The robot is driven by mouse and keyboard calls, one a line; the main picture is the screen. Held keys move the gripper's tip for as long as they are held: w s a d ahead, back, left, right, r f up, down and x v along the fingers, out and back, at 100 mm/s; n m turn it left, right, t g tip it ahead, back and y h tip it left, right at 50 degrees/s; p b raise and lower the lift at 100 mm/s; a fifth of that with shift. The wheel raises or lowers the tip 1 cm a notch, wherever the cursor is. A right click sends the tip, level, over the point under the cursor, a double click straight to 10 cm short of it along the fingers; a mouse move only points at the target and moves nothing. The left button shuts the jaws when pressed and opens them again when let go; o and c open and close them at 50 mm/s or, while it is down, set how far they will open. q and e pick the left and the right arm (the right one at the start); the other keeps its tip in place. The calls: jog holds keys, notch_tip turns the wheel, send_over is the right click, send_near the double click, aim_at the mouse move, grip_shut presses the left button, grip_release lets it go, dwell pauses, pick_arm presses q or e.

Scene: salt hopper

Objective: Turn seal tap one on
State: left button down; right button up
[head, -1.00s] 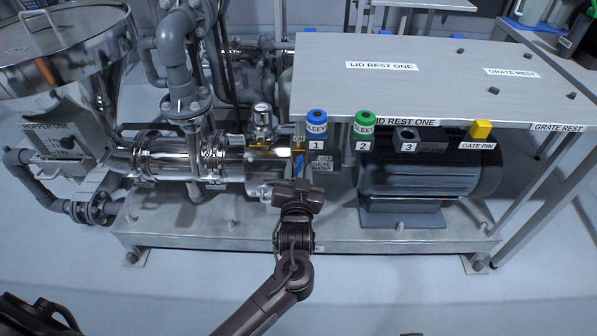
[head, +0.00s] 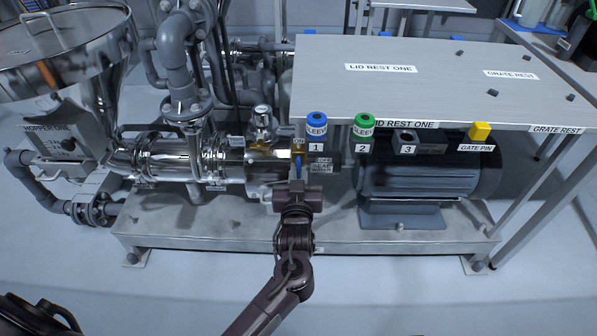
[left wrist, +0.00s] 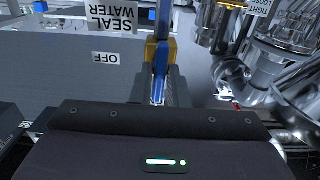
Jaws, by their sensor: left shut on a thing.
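The seal tap's blue lever (head: 298,166) is on a brass valve (head: 286,152) at the right end of the steel pipe. An ON label (head: 298,141) sits just above it and an OFF label (head: 323,160) to its right. My left gripper (head: 297,185) is shut on the lever's near end. In the left wrist view the blue lever (left wrist: 161,55) runs from the brass body into my gripper (left wrist: 158,92), which hides its end. The SEAL WATER sign (left wrist: 112,15) and OFF label (left wrist: 107,58) are left of it there. My right gripper is not in view.
A grey table (head: 420,75) overhangs just right of the tap, with a blue sleeve (head: 317,124) and a green sleeve (head: 364,125) on its front edge. A motor (head: 425,180) stands beneath. Steel piping (head: 215,160) is close on the left. The floor in front is clear.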

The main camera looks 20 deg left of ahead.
pick_arm(q)
jog(key=c, duration=1.5)
grip_release()
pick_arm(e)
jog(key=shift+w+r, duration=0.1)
